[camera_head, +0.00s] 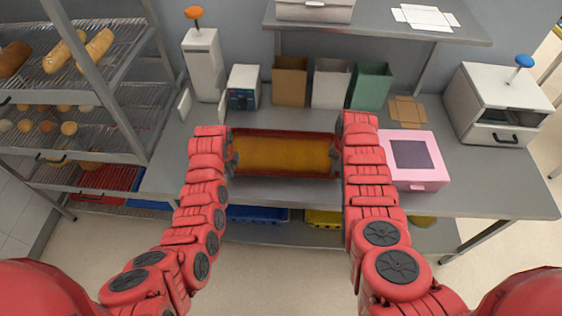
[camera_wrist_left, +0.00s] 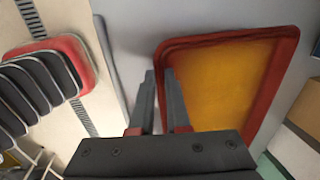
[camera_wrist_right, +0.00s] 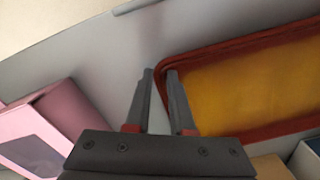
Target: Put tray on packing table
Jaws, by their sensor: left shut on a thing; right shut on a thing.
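The tray (camera_head: 283,133) has a red-brown rim and a yellow-orange inside, and it looks empty. It is over the grey packing table (camera_head: 480,190), between my two grippers; I cannot tell whether it touches the top. My left gripper (camera_head: 230,150) is shut on the tray's left end, and its fingers (camera_wrist_left: 160,82) pinch the rim (camera_wrist_left: 222,40). My right gripper (camera_head: 340,140) is shut on the right end, and its fingers (camera_wrist_right: 160,80) pinch the rim (camera_wrist_right: 235,48). The fingertips are partly hidden in the head view.
A pink box (camera_head: 428,150) stands right of the tray. Paper bags (camera_head: 290,80), a small device (camera_head: 243,88) and a white dispenser (camera_head: 203,65) stand behind. A white machine (camera_head: 490,100) is at the right. A bread rack (camera_head: 120,110) is at the left. Front table space is clear.

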